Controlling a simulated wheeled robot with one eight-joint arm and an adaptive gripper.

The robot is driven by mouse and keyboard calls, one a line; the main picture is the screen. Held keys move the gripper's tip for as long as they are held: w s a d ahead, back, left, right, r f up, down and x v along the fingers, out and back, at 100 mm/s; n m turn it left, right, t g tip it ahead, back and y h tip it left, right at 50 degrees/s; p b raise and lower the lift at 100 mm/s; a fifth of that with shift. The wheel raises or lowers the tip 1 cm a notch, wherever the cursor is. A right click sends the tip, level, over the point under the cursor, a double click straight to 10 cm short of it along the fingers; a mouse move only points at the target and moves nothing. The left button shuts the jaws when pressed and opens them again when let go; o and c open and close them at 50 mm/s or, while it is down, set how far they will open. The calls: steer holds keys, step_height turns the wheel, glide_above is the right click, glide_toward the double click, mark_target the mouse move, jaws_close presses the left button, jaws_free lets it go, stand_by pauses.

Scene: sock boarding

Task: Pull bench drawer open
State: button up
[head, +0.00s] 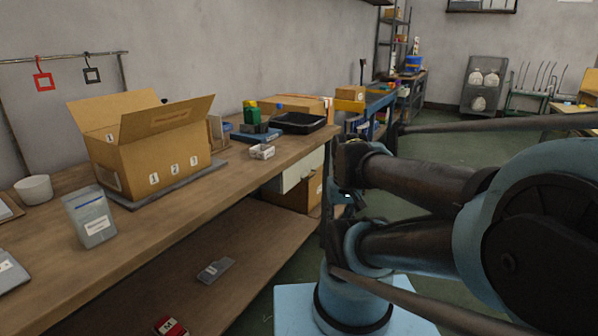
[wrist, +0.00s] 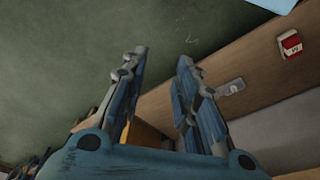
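The workbench (head: 190,205) runs along the left wall in the head view. A pale drawer (head: 300,171) shows under the bench top near its far right end; I cannot tell whether it is shut or partly out, and its handle is not clear. My arm stands just right of it and hides part of that end. My gripper (wrist: 161,57) shows in the wrist view with its two fingers apart and nothing between the tips. It points over the green floor beside the lower shelf (wrist: 210,65). The drawer is not recognisable in the wrist view.
An open cardboard box (head: 155,165), a white cup (head: 34,189), a grey bag (head: 90,217) and a black tray (head: 298,122) stand on the bench. A red packet (head: 171,327) and a grey packet (head: 215,270) lie on the lower shelf. A brown box (head: 294,195) sits below the drawer.

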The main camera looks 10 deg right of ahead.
steer(key=shift+w, duration=0.15)
steer(key=w+r+m, duration=0.2)
steer(key=w+r, duration=0.3)
steer(key=w, duration=0.4)
steer(key=w+r+m+y, duration=0.1)
steer(key=w+r, duration=0.4)
steer(key=w, duration=0.5)
steer(key=w+r+m, duration=0.2)
steer(key=w+r, duration=0.3)
steer(key=w, duration=0.4)
steer(key=w+d+f+m+g, duration=0.1)
steer(key=w+d+f+m, duration=0.15)
steer(key=w, duration=1.05)
steer(key=w+a+f, duration=0.1)
steer(key=a+f, duration=0.2)
steer(key=f, duration=1.3)
steer(key=shift+w+a+f+y, duration=0.2)
steer(key=shift+w+y, duration=0.1)
steer(key=shift+w, duration=0.1)
steer(key=shift+c, duration=0.3)
